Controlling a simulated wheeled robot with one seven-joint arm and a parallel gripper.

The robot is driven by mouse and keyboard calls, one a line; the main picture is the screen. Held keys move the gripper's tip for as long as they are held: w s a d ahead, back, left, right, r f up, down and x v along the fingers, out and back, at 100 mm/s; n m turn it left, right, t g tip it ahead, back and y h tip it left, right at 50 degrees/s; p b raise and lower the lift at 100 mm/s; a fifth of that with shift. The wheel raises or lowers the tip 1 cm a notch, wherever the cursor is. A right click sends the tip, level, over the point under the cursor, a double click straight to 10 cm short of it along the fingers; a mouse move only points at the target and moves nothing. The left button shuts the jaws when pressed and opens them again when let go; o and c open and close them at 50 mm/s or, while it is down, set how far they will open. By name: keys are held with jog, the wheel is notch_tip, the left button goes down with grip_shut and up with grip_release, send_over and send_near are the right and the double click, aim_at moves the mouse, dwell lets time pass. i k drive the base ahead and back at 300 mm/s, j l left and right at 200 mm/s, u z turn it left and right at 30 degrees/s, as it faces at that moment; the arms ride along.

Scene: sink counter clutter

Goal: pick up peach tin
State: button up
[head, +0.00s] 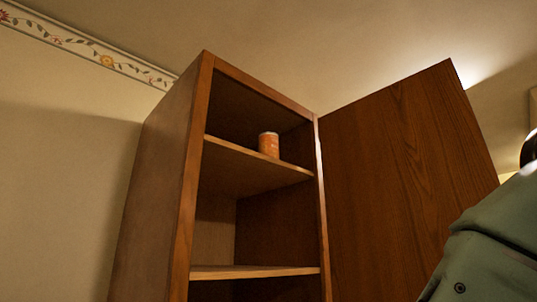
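An orange tin with a pale top band (269,145), which looks like the peach tin, stands upright on the upper shelf (262,163) of an open wooden cabinet. It is near the shelf's right half, and its lower edge is partly cut off by the shelf front. I see it from below, so its label cannot be read. My gripper is not in view. Only a green part of my arm shows at the lower right, apart from the tin.
The cabinet door (405,170) stands wide open to the right of the opening. The cabinet's left side panel (160,190) bounds it on the left. A lower shelf (255,272) looks empty. No other objects show near the tin.

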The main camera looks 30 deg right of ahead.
aim_at(268, 145)
jog(key=i+j+z, duration=0.25)
jog(key=z, duration=0.15)
jog(key=i+j+z, duration=0.4)
jog(key=k, duration=0.1)
